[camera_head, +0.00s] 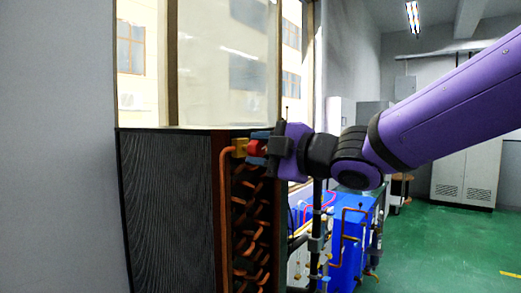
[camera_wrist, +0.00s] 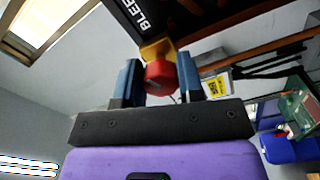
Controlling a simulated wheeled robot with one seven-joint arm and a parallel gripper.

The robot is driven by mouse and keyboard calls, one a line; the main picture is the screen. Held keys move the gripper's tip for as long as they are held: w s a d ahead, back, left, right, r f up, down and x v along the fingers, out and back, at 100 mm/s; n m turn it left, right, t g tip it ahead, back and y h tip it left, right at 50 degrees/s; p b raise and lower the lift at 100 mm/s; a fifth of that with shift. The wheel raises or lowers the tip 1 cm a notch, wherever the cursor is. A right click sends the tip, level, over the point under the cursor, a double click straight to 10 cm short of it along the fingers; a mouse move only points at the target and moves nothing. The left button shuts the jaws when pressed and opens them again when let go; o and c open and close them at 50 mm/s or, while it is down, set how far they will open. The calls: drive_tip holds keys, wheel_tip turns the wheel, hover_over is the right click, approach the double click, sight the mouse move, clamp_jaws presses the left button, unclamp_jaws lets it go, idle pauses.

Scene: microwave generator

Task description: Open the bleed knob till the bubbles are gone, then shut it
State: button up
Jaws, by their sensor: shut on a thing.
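The red bleed knob (camera_wrist: 159,78) sits on a yellow brass fitting (camera_wrist: 157,48) in the wrist view. In the head view the knob (camera_head: 256,148) and fitting (camera_head: 240,147) are at the top of the copper pipe on the coil unit's right edge. My gripper (camera_wrist: 160,82) has its two blue fingers on either side of the knob, shut on it. It reaches in from the right in the head view (camera_head: 262,147). A black label with white letters starting "BLEE" (camera_wrist: 140,14) is beside the fitting. No bubbles can be made out.
The dark finned coil unit (camera_head: 165,205) stands below a window, with copper bends (camera_head: 252,220) down its side. A blue machine with pipes (camera_head: 350,245) stands behind, under my arm. Green floor (camera_head: 440,245) is open at the right.

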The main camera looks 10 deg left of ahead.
drive_tip(key=shift+f+m, duration=0.1)
drive_tip(key=shift+m, duration=1.6)
drive_tip(key=o, duration=0.9)
drive_tip(key=shift+o, duration=0.2)
drive_tip(key=v, duration=1.1)
drive_tip(key=shift+f, duration=0.1)
